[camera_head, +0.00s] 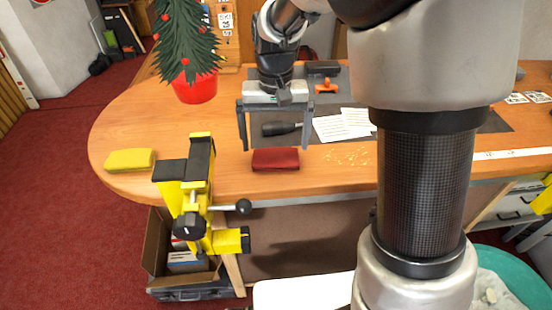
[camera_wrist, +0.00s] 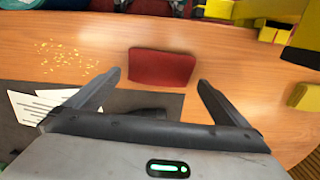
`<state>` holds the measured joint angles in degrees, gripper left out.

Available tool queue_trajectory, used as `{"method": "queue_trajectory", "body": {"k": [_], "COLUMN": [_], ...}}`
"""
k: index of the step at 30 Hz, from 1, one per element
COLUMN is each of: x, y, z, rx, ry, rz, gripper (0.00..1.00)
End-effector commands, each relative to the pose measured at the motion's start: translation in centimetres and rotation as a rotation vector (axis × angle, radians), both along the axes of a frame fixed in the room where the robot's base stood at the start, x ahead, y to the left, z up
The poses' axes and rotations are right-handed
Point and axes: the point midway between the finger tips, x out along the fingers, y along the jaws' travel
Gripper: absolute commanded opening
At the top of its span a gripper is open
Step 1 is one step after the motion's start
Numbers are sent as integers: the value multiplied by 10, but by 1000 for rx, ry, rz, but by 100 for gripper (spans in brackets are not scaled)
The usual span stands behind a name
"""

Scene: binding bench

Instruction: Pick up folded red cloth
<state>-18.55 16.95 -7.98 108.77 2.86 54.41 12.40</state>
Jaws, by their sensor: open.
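The folded red cloth (camera_head: 275,160) lies flat on the wooden bench near its front edge, in the head view. In the wrist view the red cloth (camera_wrist: 161,68) lies ahead of and between my fingers. My gripper (camera_head: 274,148) is open and empty, its two fingers pointing down above the bench, behind or over the cloth. In the wrist view the fingertips of my gripper (camera_wrist: 159,78) are spread wider than the cloth. I cannot tell the exact height gap.
A yellow clamp (camera_head: 200,190) grips the bench's front edge left of the cloth. A folded yellow cloth (camera_head: 130,160) lies further left. A potted tree (camera_head: 194,88) stands behind. Gold flakes (camera_head: 347,157), white papers (camera_head: 342,125) and a dark-handled tool (camera_head: 281,129) lie nearby.

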Motion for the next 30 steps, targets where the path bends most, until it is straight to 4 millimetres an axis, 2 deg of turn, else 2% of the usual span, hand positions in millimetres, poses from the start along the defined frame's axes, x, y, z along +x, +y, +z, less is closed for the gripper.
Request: {"method": "queue_trajectory", "body": {"k": [1,6,15,17,21,30], "x": [-4,-5,-5,-5,-5,-4], "y": [-1,-2,-2,-2,-2,-2], "z": [-11,-33,-37,-37,-37,-32], "rx": [-1,-2,0,0,0,0], "ry": [4,3,1,1,1,-1], "rz": [0,0,0,0,0,0], "gripper": [100,100,100,92,68,68]}}
